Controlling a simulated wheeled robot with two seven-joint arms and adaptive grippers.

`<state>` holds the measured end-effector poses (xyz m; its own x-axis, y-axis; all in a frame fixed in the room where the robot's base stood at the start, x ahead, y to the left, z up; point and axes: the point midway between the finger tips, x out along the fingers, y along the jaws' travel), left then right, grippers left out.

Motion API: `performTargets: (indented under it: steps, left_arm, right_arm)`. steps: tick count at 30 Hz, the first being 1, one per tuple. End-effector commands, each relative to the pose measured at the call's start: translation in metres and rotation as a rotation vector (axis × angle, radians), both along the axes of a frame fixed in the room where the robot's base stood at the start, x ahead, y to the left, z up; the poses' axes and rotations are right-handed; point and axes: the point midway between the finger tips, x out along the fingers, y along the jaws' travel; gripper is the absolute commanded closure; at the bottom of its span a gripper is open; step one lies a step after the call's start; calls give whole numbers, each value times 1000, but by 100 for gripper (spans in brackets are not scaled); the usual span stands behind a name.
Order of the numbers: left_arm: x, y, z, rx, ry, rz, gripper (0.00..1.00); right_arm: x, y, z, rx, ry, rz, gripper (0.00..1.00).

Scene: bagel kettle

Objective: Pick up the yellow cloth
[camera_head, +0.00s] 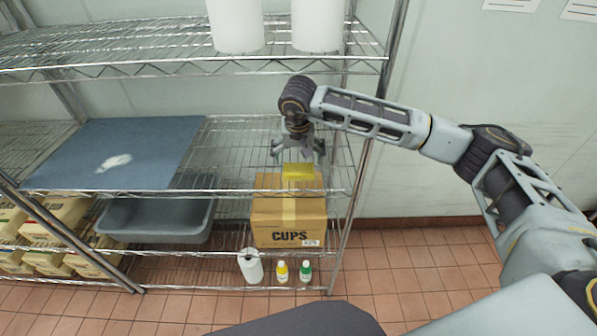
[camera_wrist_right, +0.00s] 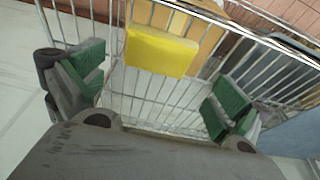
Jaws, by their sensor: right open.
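The yellow cloth (camera_head: 298,172) is a small folded block on the wire shelf (camera_head: 235,172), near its front edge. It also shows in the right wrist view (camera_wrist_right: 160,52), at the top between my fingers. My right gripper (camera_head: 297,157) points down just above and behind the cloth. It is open and empty, with its green-padded fingers (camera_wrist_right: 160,95) spread wide on either side. A gap shows between fingers and cloth. My left gripper is not in view.
A blue board (camera_head: 125,152) with a white patch lies left on the same shelf. White containers (camera_head: 236,25) stand above. A shelf post (camera_head: 365,150) is right of the gripper.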

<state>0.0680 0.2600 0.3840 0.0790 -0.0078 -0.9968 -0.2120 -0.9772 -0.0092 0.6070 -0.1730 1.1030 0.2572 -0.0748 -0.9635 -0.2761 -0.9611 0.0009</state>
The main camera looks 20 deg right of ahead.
Motion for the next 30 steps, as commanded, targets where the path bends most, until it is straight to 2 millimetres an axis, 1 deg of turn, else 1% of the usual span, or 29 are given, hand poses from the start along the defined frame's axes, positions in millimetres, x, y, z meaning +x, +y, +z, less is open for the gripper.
performTargets:
  steps: [6,12,22,26,30]
  left_arm:
    - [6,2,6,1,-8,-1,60]
    - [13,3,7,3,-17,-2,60]
    - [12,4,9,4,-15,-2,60]
    - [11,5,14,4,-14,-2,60]
    - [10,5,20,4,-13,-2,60]
  right_arm:
    - [4,-1,-14,0,1,0,0]
    - [5,-1,-18,0,0,0,0]
    - [5,-2,-22,1,2,0,0]
    - [7,-3,-29,1,2,0,0]
    - [10,-5,-41,1,3,-1,0]
